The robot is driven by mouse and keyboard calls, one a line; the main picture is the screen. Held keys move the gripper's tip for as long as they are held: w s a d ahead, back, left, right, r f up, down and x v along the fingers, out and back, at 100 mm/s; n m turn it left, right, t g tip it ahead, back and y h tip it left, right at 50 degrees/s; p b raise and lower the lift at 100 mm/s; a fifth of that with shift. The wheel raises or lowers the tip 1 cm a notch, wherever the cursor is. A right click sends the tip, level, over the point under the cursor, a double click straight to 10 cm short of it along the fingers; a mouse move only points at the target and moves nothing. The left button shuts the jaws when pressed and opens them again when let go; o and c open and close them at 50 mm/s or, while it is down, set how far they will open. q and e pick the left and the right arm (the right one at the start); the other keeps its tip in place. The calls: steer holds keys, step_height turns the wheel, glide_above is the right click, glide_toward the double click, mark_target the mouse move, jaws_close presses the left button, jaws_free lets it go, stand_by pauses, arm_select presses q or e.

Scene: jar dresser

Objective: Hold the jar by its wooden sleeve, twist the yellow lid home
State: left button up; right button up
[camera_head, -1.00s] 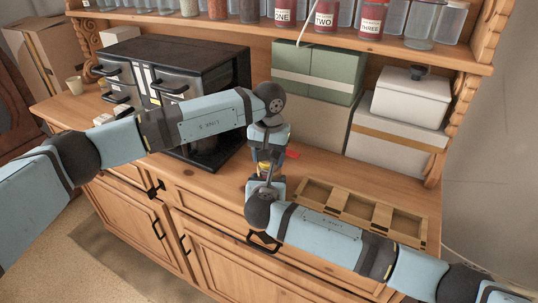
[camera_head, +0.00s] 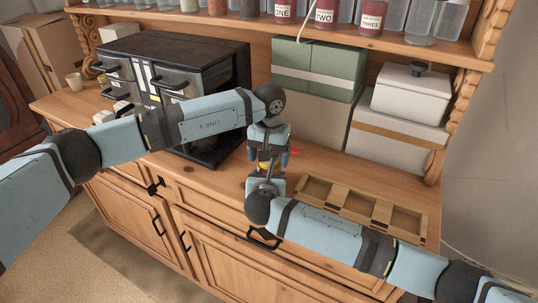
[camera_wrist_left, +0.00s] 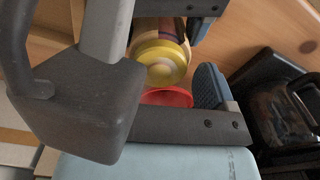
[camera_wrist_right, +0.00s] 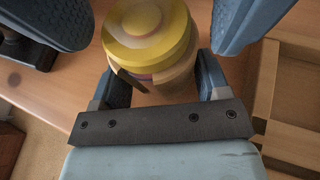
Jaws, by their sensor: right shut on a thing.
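The jar's yellow lid (camera_wrist_right: 150,30) sits on top of the jar in the right wrist view; whether it is fully seated I cannot tell. The jar's wooden sleeve (camera_wrist_right: 172,82) is between the fingers of my right gripper (camera_wrist_right: 162,82), which is shut on it. In the head view my right gripper (camera_head: 265,178) is low at the dresser's front. My left gripper (camera_head: 268,140) is above it. Its pads show wide apart on either side of the lid in the right wrist view, open and clear of it. The yellow lid also shows in the left wrist view (camera_wrist_left: 158,60).
A red round thing (camera_wrist_left: 166,97) shows near the lid in the left wrist view. A wooden tray with compartments (camera_head: 325,194) lies right of the grippers. A black cabinet (camera_head: 215,62) stands left, green (camera_head: 318,65) and white boxes (camera_head: 411,95) behind. Labelled jars line the shelf above.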

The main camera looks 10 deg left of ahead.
arm_select(q)
steer(key=shift+r, duration=2.25)
steer(key=shift+d, duration=0.1)
steer(key=shift+c, duration=0.3)
